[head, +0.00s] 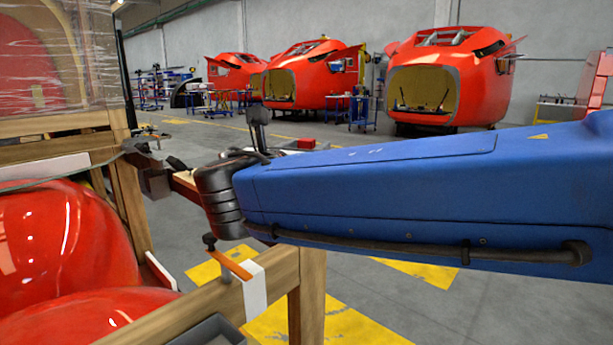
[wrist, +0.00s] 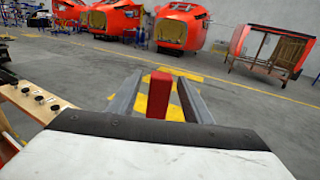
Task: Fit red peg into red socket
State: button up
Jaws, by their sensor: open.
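The red peg (wrist: 158,96) shows in the wrist view as an upright red block between the two grey fingers of my gripper (wrist: 158,77). The fingers are apart, with a gap on each side of the peg. I cannot tell what the peg rests on. In the head view a small red block (head: 306,143), which looks like the same peg, shows just above my blue arm. I cannot make out the red socket in either view.
A wooden board (wrist: 28,101) with black knobs lies left of my gripper. A wooden frame (head: 312,290) holding large glossy red shells (head: 50,240) stands at left and front. Red nosecones (head: 485,85) stand far back. Grey floor with yellow markings (head: 425,272) is open to the right.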

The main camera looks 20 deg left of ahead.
grip_shut()
jog(key=shift+r, duration=0.1)
